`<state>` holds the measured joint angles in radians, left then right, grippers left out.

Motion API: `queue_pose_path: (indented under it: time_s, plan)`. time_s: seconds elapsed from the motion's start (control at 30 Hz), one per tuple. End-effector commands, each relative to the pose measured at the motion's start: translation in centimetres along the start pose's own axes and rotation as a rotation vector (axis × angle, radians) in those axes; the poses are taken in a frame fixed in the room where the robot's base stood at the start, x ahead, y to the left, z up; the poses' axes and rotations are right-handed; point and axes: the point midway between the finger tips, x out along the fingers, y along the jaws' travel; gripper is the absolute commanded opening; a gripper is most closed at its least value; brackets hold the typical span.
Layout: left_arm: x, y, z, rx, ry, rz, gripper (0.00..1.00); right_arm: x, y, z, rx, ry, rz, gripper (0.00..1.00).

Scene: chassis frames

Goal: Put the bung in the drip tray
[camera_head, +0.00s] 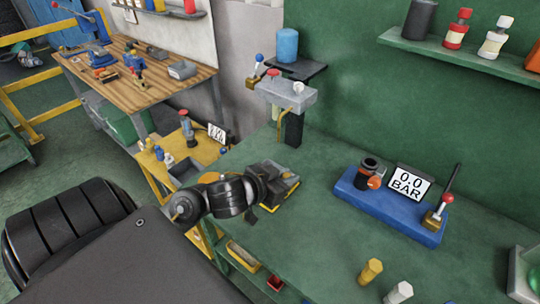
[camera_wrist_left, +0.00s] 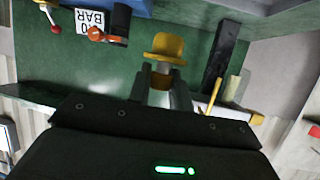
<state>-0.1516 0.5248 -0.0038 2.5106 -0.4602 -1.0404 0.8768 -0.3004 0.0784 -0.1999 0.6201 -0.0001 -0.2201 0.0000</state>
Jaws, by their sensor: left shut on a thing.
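My left gripper (camera_head: 272,184) is above the left part of the green bench. In the left wrist view its fingers (camera_wrist_left: 160,85) are shut on a yellow piece with a wide flange (camera_wrist_left: 164,44), which looks like the bung. In the head view the gripper mostly hides it; only grey and yellow edges show. A second yellow bung-like piece (camera_head: 371,271) stands at the bench's front, beside a white one (camera_head: 398,292). I cannot tell for sure which thing is the drip tray; a dark basin (camera_head: 187,172) sits in the yellow trolley left of the gripper. My right gripper is out of view.
A blue block with a gauge reading 0.0 BAR (camera_head: 408,183) and a red-knobbed lever (camera_head: 440,212) stands right of the gripper. A grey valve manifold (camera_head: 285,93) on a black post rises behind it. The bench between gripper and blue block is clear.

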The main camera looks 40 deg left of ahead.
Motion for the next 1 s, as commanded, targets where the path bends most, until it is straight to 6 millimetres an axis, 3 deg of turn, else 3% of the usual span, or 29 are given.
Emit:
queue_pose_path:
  time_s: [0.03, 0.27, 0.43, 0.6, 1.0]
  plan:
    - [0.6, -0.7, 0.8, 0.014, 0.002, -0.003, 0.00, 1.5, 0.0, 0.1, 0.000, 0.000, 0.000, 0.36]
    - [2.3, -3.6, 1.7, 0.016, 0.001, -0.008, 0.00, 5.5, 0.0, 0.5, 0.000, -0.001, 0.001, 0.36]
    - [4.7, -7.8, 2.6, -0.001, -0.005, -0.009, 0.00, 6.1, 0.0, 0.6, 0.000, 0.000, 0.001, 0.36]
    - [6.8, -9.8, 5.1, -0.004, -0.004, -0.005, 0.00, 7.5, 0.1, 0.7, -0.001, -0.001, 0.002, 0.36]
    - [8.1, -11.4, 6.5, -0.002, -0.003, -0.004, 0.00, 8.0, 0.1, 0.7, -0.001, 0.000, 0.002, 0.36]
